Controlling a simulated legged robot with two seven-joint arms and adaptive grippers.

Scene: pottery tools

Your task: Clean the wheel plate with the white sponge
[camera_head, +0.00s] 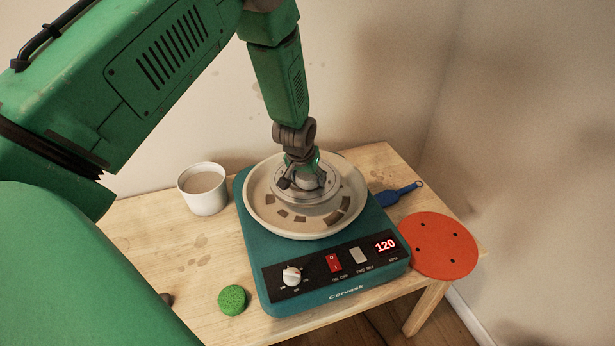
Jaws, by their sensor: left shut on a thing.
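The pottery wheel (250,262) is a teal box with a pale round basin (258,212) on top. The grey round wheel plate (292,200) sits in the middle of the basin. My left gripper (305,180) points down over the plate's centre, shut on a small pale rounded thing, which I take for the white sponge (309,182). The fingers hide part of it, and I cannot tell whether it touches the plate. Several brown patches (333,217) show around the plate's near side. My right gripper is not in view.
A white cup (203,190) of pale liquid stands left of the wheel. A green round sponge (232,299) lies at the front left. A blue-handled tool (398,194) and an orange disc with holes (444,245) lie at the right. Walls stand close behind the wooden table (150,235).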

